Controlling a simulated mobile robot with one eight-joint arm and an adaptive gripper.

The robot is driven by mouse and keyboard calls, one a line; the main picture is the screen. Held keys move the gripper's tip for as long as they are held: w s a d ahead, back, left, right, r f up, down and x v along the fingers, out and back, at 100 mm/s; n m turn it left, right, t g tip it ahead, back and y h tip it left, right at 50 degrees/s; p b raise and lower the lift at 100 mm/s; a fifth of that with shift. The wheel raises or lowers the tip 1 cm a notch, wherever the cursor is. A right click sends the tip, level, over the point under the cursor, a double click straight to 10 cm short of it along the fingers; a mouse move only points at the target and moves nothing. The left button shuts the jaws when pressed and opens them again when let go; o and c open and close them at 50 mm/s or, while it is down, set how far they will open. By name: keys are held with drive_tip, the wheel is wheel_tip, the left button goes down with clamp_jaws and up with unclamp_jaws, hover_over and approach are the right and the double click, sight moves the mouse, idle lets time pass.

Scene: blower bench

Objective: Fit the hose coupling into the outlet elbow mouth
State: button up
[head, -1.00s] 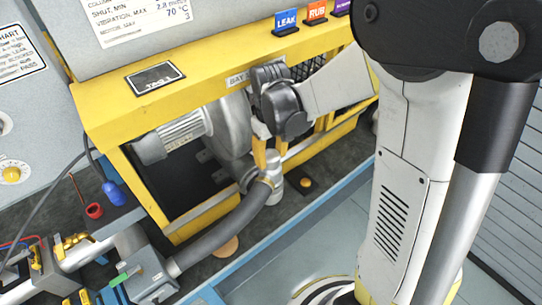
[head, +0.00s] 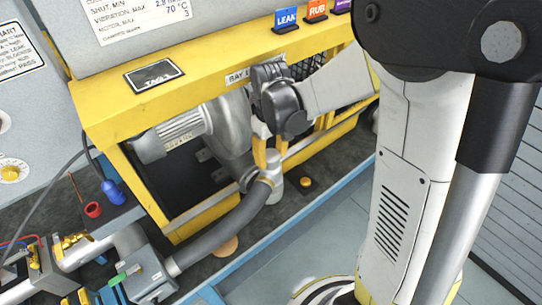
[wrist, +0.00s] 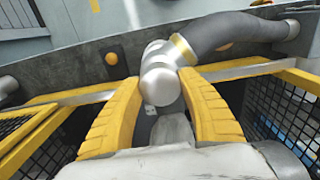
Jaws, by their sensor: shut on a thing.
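The hose coupling (head: 272,167) is a silver cylinder with a brass-coloured band where the dark grey hose (head: 225,227) joins it. My gripper (head: 267,160) points down from the dark wrist beside the blower and is shut on the coupling. In the wrist view, yellow fingers (wrist: 160,88) lie on both sides of the silver coupling (wrist: 160,62), and the hose (wrist: 225,32) leads off to the right. The silver blower (head: 231,125) stands just left of my gripper. A grey outlet piece (head: 248,180) shows low beside the coupling; its mouth is hidden, so I cannot tell whether they touch.
A yellow frame (head: 120,97) surrounds the blower, with its top beam close behind my wrist. The hose runs to a grey box (head: 147,275) at lower left. An orange knob (head: 305,182) sits right of the coupling. The blue bench edge (head: 325,195) borders open floor.

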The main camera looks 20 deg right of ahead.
drive_tip(key=shift+f, duration=0.25)
drive_tip(key=o, duration=1.2)
wheel_tip(320, 180, up, 8)
drive_tip(key=shift+f, duration=0.15)
